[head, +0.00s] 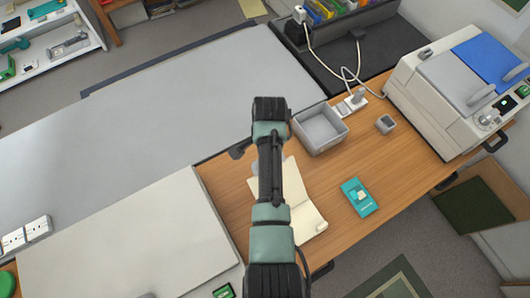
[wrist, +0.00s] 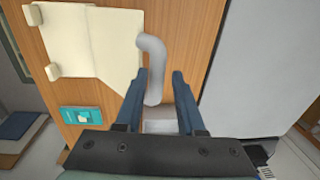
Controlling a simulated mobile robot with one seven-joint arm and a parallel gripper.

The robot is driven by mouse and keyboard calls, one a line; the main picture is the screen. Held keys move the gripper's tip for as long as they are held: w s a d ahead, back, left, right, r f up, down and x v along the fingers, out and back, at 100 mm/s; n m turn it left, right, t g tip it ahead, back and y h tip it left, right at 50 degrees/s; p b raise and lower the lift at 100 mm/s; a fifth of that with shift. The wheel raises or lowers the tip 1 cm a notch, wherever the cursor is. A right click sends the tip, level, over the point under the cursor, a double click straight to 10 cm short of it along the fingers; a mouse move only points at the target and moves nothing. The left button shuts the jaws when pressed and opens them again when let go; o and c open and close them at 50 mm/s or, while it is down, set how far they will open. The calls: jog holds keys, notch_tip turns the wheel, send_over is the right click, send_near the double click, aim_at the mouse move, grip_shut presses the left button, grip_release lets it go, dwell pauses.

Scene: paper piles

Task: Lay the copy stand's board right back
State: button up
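The copy stand appears to be the cream, flat piece (head: 306,220) on the wooden tabletop, partly hidden behind my arm in the head view. In the wrist view its cream panels (wrist: 95,45) lie at the upper left, with two small tabs on the left edge. I cannot tell the board's exact tilt. A grey bent bar, like a handle (wrist: 152,65), stands between my gripper's (wrist: 158,78) two blue fingers. The fingers are apart, with a gap on the bar's right; contact on its left is unclear. In the head view my gripper (head: 240,152) is mostly hidden by my arm.
A grey open tray (head: 320,130) stands close by, with a small grey cup (head: 386,124) to its right. A teal object (head: 358,197) lies beside the stand. A large machine (head: 455,90) is at the right end.

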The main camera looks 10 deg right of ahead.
jog(key=shift+o, duration=1.2)
notch_tip(320, 180, up, 13)
jog(key=s+b, duration=0.1)
jog(key=shift+d, duration=0.15)
